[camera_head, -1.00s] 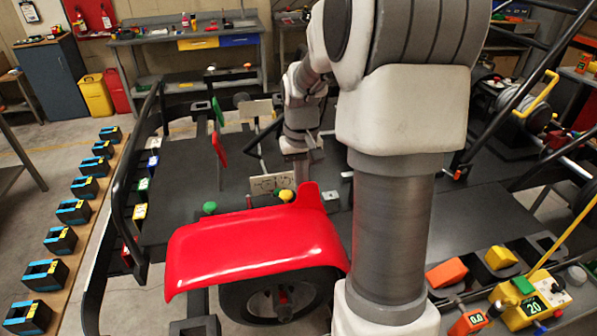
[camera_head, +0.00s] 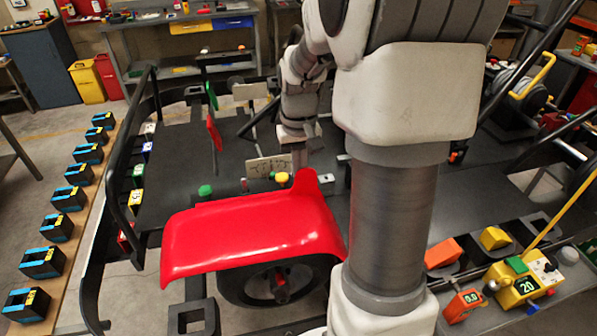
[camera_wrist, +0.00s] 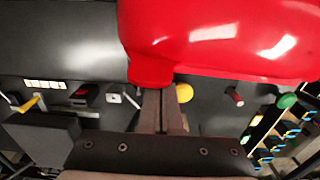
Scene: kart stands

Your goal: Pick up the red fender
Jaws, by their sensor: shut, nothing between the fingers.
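The red fender (camera_head: 250,235) sits over a black wheel at the near side of the kart, with a raised tab at its right end. It also fills the upper right of the wrist view (camera_wrist: 215,35), its tab hanging down in front of my fingers. My gripper (camera_head: 299,160) is just behind the tab end in the head view. In the wrist view my gripper's fingers (camera_wrist: 160,97) are together and empty, their tips overlapping the tab's lower edge in the picture. I cannot tell whether they touch it.
A yellow knob (camera_head: 282,178) and a green knob (camera_head: 205,190) stand behind the fender. A black frame bar (camera_head: 120,200) runs along the left. A side bench with a yellow meter (camera_head: 520,288) is at lower right. A row of black-and-blue boxes (camera_head: 70,198) lies left.

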